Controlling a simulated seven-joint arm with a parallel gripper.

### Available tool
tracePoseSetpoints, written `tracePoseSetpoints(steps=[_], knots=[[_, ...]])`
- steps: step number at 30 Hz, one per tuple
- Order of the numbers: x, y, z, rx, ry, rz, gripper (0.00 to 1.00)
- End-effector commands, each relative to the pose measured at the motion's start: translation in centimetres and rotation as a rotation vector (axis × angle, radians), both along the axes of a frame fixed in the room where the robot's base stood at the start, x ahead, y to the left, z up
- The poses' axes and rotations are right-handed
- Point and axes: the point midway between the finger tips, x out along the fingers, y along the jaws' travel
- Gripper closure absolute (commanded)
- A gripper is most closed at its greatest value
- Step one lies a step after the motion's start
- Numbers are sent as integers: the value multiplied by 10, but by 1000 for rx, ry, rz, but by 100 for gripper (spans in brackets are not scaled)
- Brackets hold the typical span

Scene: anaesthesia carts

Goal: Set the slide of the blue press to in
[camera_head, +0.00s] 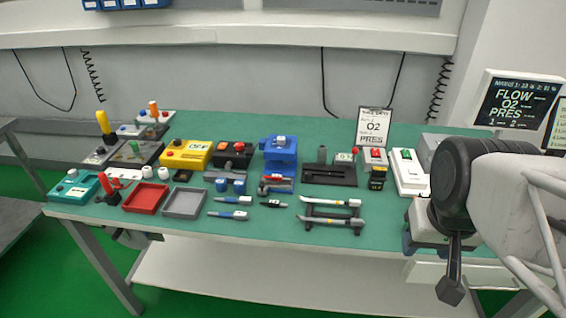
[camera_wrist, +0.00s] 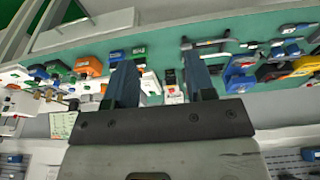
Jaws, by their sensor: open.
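The blue press (camera_head: 281,152) stands in the middle of the green table, a blue block with a pale knob on top and a low blue part towards the table's front. Small red and grey parts sit at its front; I cannot clearly tell the slide or its position. In the wrist view a blue body that looks like the press (camera_wrist: 238,68) shows to the right of my gripper, seen upside down and partly crowded by other things. My gripper (camera_wrist: 160,68) is open and empty, its two fingers apart, away from the press. My arm is at the right in the head view.
A yellow box (camera_head: 187,154) and a dark box with buttons (camera_head: 233,154) stand left of the press. A black slotted base (camera_head: 329,174) is close on its right. Blue pens and a black rack (camera_head: 333,215) lie in front. The green table (camera_head: 310,128) is clear behind it.

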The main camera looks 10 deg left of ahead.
Motion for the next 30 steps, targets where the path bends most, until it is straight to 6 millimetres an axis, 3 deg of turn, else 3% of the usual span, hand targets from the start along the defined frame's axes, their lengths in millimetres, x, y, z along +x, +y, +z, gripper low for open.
tracePoseSetpoints(steps=[20,30], knots=[[4,1,1,1,2,2,53],[45,17,8,7,25,22,53]])
